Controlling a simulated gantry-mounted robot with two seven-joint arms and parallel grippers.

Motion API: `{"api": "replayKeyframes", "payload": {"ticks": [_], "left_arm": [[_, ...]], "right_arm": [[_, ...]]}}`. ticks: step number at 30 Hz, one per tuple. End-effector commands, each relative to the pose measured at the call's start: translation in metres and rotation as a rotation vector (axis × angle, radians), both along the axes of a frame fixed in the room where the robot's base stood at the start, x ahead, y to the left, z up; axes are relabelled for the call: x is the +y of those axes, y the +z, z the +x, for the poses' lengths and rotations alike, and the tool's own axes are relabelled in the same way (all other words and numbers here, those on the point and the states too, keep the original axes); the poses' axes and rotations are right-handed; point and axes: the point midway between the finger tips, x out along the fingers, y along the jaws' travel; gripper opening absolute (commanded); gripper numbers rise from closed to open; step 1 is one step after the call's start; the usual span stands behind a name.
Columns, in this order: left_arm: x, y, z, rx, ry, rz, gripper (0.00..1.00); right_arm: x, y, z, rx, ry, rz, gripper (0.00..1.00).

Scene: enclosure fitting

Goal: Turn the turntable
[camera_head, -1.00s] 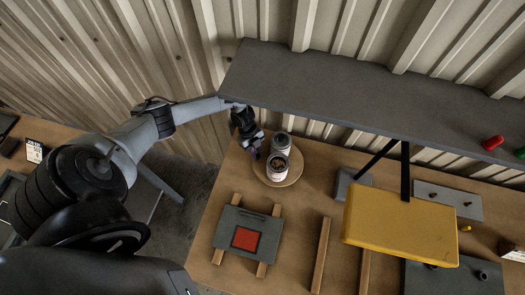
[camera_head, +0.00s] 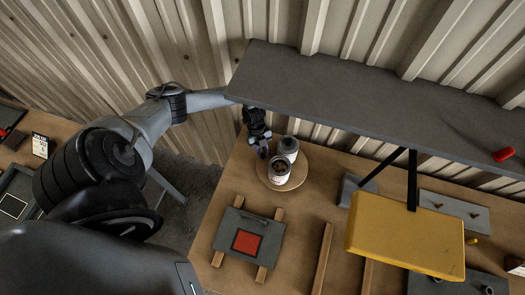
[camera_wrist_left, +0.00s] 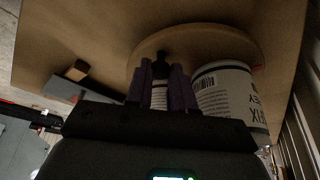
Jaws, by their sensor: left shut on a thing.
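The turntable (camera_head: 300,178) is a round wooden disc on the brown workbench. Two pale cans stand on it: a rear can (camera_head: 288,147) and a front can (camera_head: 279,172) with a white label and a darker top. My left gripper (camera_head: 263,151) is at the turntable's upper left rim, beside the cans. In the left wrist view its purple fingers (camera_wrist_left: 160,85) are shut on a slim dark-topped piece (camera_wrist_left: 163,58) with white showing below; what it is, I cannot tell. The turntable (camera_wrist_left: 200,40) and a labelled can (camera_wrist_left: 228,90) lie just beyond. My right gripper is out of view.
A grey shelf (camera_head: 380,105) overhangs the back of the bench. A yellow box (camera_head: 405,235) stands at right. A grey plate with a red square (camera_head: 246,242) lies on wooden strips in front of the turntable. A red item (camera_head: 503,154) rests on the shelf.

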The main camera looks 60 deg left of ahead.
Motion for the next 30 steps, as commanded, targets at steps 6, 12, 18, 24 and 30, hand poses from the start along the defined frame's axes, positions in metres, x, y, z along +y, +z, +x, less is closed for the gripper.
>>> {"api": "replayKeyframes", "payload": {"ticks": [6, 12, 18, 24, 30], "left_arm": [[0.000, -0.001, -0.001, 0.002, 0.000, 0.001, 0.35], [0.000, -0.001, 0.000, 0.001, 0.001, 0.000, 0.49], [0.000, 0.001, 0.000, 0.000, 0.000, 0.000, 0.49], [0.002, 0.010, 0.000, 0.000, 0.001, 0.000, 0.49], [0.006, 0.031, 0.000, 0.000, 0.002, 0.001, 0.49]], "right_arm": [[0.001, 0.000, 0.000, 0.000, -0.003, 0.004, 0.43], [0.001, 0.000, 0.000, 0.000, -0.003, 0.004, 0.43], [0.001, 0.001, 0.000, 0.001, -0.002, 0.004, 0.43], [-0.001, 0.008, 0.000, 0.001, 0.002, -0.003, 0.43], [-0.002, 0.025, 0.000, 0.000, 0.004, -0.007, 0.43]]}}
